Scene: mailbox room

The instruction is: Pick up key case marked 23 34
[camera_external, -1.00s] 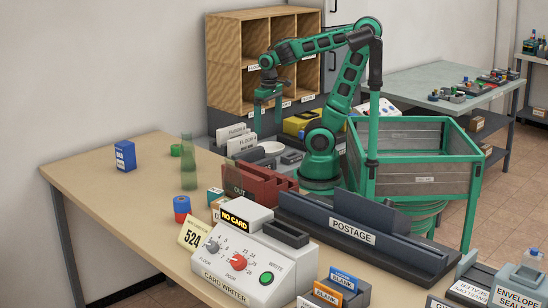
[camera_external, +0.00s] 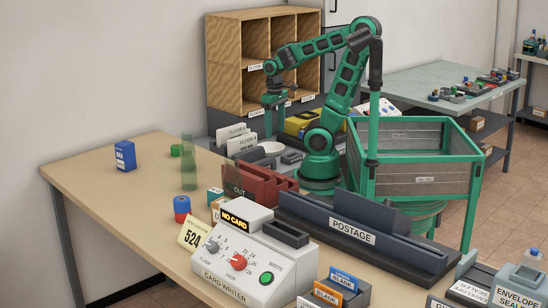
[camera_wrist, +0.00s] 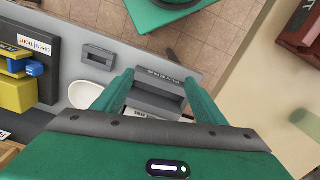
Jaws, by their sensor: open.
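I cannot read the marking 23 34 in any view, so I cannot tell which item is the key case. In the wrist view a grey box (camera_wrist: 158,98) with a light label appears between my fingers, below them. A smaller grey case (camera_wrist: 98,56) lies up and left of it on the grey surface. In the external view a small dark grey item (camera_external: 291,157) lies left of my arm's base. My gripper (camera_wrist: 157,79) is open and empty; in the external view my gripper (camera_external: 274,105) hangs above the grey surface, in front of the wooden shelf.
A white bowl (camera_wrist: 85,95) and a yellow device (camera_wrist: 17,92) stand nearby. The wooden pigeonhole shelf (camera_external: 238,72) rises behind my gripper. White label cards (camera_external: 238,140), a red OUT tray (camera_external: 252,184) and a card writer (camera_external: 252,258) stand towards the front.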

